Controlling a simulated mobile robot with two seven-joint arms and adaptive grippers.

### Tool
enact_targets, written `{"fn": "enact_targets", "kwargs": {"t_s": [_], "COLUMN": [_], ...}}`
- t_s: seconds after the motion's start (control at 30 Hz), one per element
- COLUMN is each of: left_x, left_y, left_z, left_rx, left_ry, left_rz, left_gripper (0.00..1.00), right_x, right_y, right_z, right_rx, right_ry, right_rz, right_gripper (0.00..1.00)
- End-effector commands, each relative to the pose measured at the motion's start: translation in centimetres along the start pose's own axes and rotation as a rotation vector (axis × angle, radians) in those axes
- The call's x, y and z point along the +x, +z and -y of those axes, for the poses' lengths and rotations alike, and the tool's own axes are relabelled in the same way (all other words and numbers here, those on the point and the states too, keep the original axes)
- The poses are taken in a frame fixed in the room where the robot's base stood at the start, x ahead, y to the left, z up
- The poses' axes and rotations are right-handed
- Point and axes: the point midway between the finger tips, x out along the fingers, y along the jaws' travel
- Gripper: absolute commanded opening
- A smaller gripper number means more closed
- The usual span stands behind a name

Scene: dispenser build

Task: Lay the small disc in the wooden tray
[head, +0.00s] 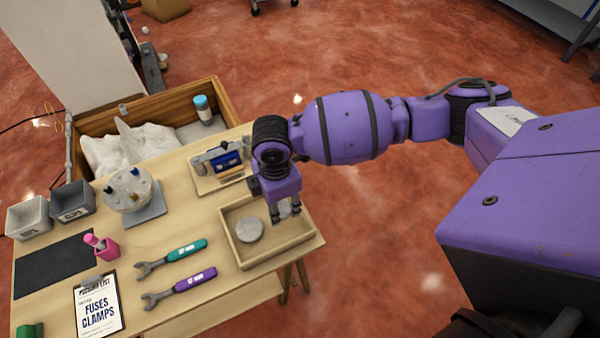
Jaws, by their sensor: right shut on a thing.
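The shallow wooden tray (238,258) sits at the right front corner of the table. A round grey disc (249,231) lies flat in its left part. My right gripper (286,214) points down over the right part of the tray. It is shut on a second grey disc, the small disc (285,207), which the fingers partly hide. I cannot tell whether this disc touches the tray floor. My left gripper is not in view.
A round grey part with coloured pegs (128,189) stands at the table's middle left. A blue device on a wooden board (222,162) is behind the tray. A teal wrench (172,258) and a purple wrench (180,288) lie left of the tray. A clipboard (99,305) lies at the front.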

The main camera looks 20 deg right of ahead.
Motion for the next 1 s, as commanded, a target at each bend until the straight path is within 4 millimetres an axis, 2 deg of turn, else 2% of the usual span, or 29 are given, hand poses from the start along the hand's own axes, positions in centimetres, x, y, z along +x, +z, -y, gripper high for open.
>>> {"fn": "enact_targets", "kwargs": {"t_s": [0.2, 0.57, 0.6, 0.7, 0.77, 1.0], "left_x": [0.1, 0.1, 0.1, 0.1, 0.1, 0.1], "left_y": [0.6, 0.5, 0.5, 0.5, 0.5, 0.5], "left_z": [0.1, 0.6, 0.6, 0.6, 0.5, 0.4], "left_rx": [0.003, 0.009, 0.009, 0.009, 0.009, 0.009], "left_ry": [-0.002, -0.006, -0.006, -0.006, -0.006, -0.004], "left_rz": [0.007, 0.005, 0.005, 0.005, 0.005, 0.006], "left_gripper": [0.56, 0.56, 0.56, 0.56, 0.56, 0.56], "right_x": [3.0, 3.3, 3.4, 3.3, 3.3, 3.3], "right_y": [0.1, 0.1, 0.1, 0.1, 0.1, 0.1], "right_z": [-0.2, -0.3, -0.3, -0.3, -0.3, -0.3], "right_rx": [-0.001, -0.001, 0.000, 0.000, -0.001, -0.001], "right_ry": [0.002, 0.005, 0.004, 0.004, 0.004, 0.004], "right_rz": [0.000, 0.000, 0.001, 0.001, 0.001, 0.001], "right_gripper": [0.00, 0.00, 0.37, 0.50, 0.55, 0.55]}}
